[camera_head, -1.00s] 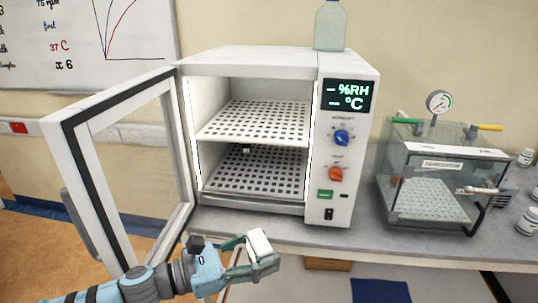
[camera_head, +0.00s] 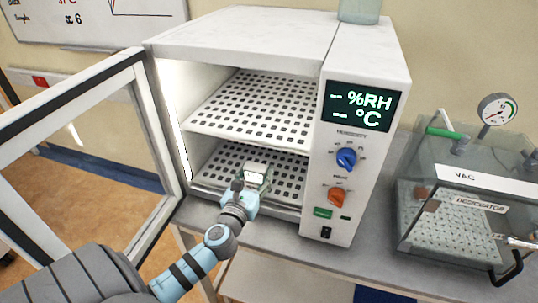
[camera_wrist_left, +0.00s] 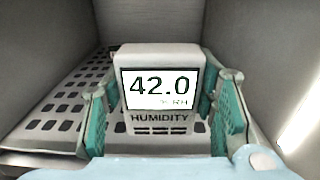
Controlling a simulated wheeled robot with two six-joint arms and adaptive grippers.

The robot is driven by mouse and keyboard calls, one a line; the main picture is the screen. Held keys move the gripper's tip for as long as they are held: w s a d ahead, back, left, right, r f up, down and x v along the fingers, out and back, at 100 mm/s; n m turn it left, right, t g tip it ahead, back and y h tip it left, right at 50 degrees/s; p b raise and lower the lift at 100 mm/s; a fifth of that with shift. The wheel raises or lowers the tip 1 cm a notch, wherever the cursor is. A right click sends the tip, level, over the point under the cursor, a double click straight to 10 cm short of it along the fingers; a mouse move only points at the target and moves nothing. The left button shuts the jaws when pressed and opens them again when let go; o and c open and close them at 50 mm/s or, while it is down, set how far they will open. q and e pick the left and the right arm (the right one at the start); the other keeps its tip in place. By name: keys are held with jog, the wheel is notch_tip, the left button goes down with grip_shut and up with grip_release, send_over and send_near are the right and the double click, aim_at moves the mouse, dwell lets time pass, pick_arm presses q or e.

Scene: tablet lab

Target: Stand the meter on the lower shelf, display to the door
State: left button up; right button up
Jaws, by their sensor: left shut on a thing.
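The humidity meter (camera_head: 257,168) is a small white block in my left gripper (camera_head: 255,182), at the front of the chamber's lower level. In the left wrist view the meter (camera_wrist_left: 160,62) is upright, its display reading 42.0 % RH and facing my wrist camera. The green fingers of the left gripper (camera_wrist_left: 163,120) are shut on its two sides. The perforated lower shelf (camera_head: 213,164) lies around and behind the meter; whether the meter touches it I cannot tell. The chamber door (camera_head: 150,130) stands open at the left. My right gripper is not in view.
The perforated upper shelf (camera_head: 255,105) is empty and sits above the gripper. The control panel (camera_head: 335,185) is right of the opening. A clear vacuum desiccator (camera_head: 455,215) stands farther right on the bench. The lower shelf looks otherwise empty.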

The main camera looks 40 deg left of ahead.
pick_arm(q)
jog(key=x, duration=0.7)
jog(key=f+b+x, duration=0.1)
jog(key=x, duration=0.2)
jog(key=shift+w, duration=0.35)
notch_tip(320, 180, down, 3)
jog(key=b, duration=0.2)
jog(key=shift+s+b, duration=0.1)
jog(key=shift+b, duration=0.25)
jog(key=shift+s+f, duration=0.1)
jog(key=shift+s, duration=0.05)
jog(key=shift+r, duration=0.2)
jog(key=shift+f, duration=0.15)
jog(key=o, duration=1.2)
jog(key=shift+o, duration=0.3)
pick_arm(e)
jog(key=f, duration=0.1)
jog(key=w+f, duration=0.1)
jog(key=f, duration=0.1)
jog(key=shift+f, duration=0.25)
